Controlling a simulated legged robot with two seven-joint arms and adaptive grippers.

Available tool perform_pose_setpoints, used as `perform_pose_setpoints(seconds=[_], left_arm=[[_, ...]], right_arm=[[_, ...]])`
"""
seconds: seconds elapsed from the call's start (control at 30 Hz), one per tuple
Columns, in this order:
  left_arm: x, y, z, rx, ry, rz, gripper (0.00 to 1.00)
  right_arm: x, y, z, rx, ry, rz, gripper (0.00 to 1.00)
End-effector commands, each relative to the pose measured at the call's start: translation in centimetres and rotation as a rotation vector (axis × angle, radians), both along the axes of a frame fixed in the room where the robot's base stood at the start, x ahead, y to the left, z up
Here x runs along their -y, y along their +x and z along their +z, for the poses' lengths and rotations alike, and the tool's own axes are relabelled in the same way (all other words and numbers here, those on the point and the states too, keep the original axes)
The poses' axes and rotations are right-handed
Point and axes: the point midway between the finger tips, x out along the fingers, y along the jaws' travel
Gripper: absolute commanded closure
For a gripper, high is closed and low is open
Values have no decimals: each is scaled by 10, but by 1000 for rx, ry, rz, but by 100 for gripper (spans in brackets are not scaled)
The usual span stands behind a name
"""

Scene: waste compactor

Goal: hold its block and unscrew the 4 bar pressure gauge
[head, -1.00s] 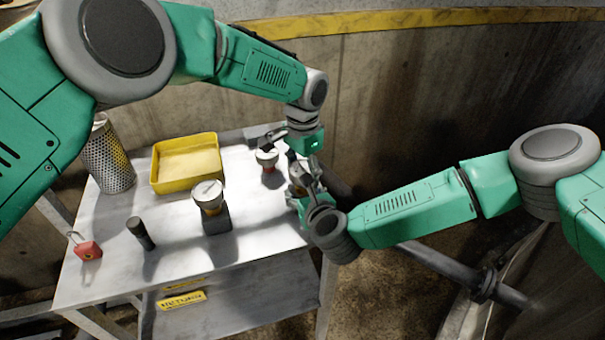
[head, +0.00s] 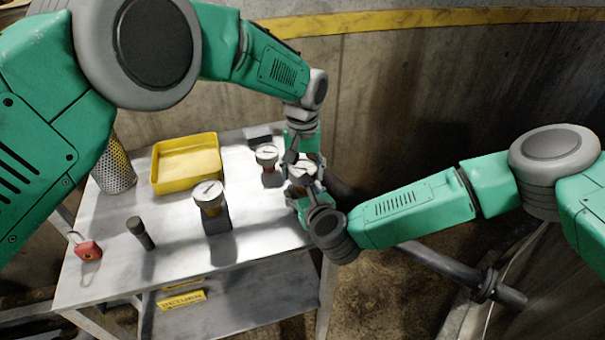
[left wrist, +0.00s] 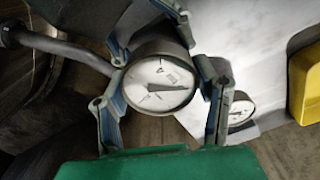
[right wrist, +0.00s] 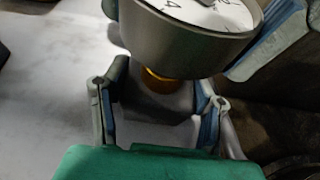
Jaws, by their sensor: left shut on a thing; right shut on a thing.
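A round pressure gauge (head: 301,170) with a white dial stands at the table's right edge, and its face shows in the left wrist view (left wrist: 158,84). In the right wrist view its dial (right wrist: 205,12) shows a 4, with a brass fitting (right wrist: 160,80) beneath. My left gripper (head: 303,157) comes from behind and above and is shut on the gauge head. My right gripper (head: 309,190) is shut on the grey block (right wrist: 155,108) below the fitting. The fingers hide much of the block in the head view.
Two other gauges stand on the table: one with a reddish base (head: 266,154) close left, one on a dark block (head: 209,196). A yellow tray (head: 186,184), mesh cylinder (head: 113,170), dark rod (head: 140,232) and red padlock (head: 86,249) lie further left. A pipe (head: 440,262) runs at right.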

Motion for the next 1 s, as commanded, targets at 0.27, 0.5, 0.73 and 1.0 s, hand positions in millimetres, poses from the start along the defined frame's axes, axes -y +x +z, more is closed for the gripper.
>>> perform_pose_setpoints(seconds=[0.27,0.5,0.73,1.0], left_arm=[[-1,3,2,9,-1,64,75],[-1,2,1,4,-1,61,21],[0,1,0,1,-1,60,24],[-1,0,0,-1,-2,-132,24]], right_arm=[[-2,-2,0,-2,1,5,80],[-1,-1,0,-2,0,3,80],[0,0,-1,-1,1,0,80],[1,0,0,-1,0,-1,80]])
